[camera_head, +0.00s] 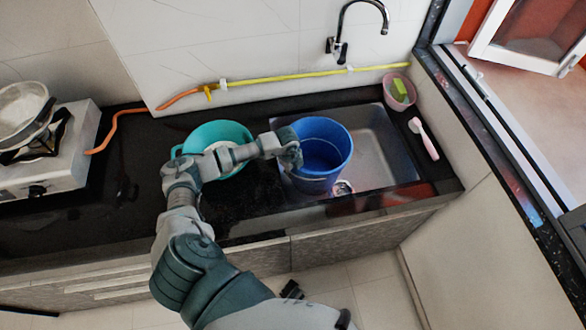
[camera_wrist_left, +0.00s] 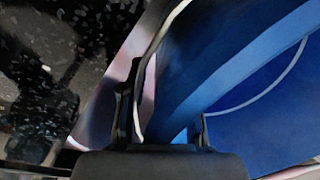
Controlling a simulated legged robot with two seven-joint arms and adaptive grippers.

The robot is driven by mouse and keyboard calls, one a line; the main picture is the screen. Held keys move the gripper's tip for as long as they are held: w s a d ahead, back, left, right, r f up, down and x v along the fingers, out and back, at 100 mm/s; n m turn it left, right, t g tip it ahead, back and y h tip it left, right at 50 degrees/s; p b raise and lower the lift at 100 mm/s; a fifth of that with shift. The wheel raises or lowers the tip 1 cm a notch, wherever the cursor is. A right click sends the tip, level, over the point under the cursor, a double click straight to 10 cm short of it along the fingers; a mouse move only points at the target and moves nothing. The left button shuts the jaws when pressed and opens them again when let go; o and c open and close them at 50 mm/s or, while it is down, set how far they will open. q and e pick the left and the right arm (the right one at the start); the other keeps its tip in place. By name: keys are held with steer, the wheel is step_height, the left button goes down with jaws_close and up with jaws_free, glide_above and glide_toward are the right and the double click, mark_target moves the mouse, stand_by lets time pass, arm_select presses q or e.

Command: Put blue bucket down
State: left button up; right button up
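The blue bucket (camera_head: 324,160) is at the left part of the metal sink (camera_head: 385,150), roughly upright; I cannot tell whether its base touches the sink floor. My left gripper (camera_head: 292,157) is at the bucket's left rim. In the left wrist view the fingers (camera_wrist_left: 165,120) stand on either side of the bucket wall (camera_wrist_left: 215,85) and appear shut on it. The gripper partly covers the bucket's left side. My right gripper cannot be made out in the head view.
A teal basin (camera_head: 216,135) stands on the black counter (camera_head: 130,165) left of the sink, behind my left forearm. A faucet (camera_head: 340,45) rises behind the sink. A stove (camera_head: 50,150) is far left.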

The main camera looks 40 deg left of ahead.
arm_select(q)
steer(key=shift+d+r, duration=0.1)
steer(key=shift+r, duration=0.25)
step_height(320, 180, up, 11)
steer(key=s+p, duration=0.1)
steer(key=shift+s+r, duration=0.2)
steer(key=shift+s, duration=0.1)
arm_select(e)
steer(key=shift+s+d+f, duration=0.15)
steer(key=shift+s+f, duration=0.55)
steer(key=shift+f, duration=0.35)
steer(key=shift+s, duration=0.25)
